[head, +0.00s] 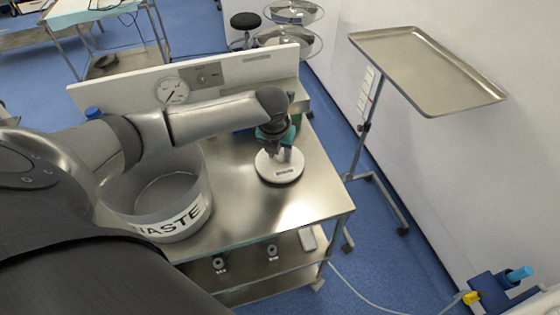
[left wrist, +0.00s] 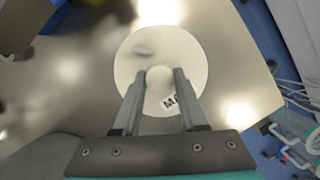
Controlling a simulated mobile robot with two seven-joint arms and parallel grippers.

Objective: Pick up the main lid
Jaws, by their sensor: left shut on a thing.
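The main lid (head: 279,174) is a white round disc with a dark label, at the right part of the steel table. In the left wrist view the lid (left wrist: 190,62) shows a round knob at its middle and a label that starts with "MA". My left gripper (head: 283,153) points down over the lid, and its two fingers are closed on the knob. The fingertips (left wrist: 159,80) sit on both sides of the knob in the left wrist view. I cannot tell whether the lid rests on the table or hangs just above it. My right gripper is in neither view.
The steel table (head: 250,205) carries a large round bin (head: 185,222) marked "WASTE", left of the lid. A white back panel with a gauge (head: 172,91) stands behind. A tray stand (head: 425,65) is at the right. Table surface around the lid is clear.

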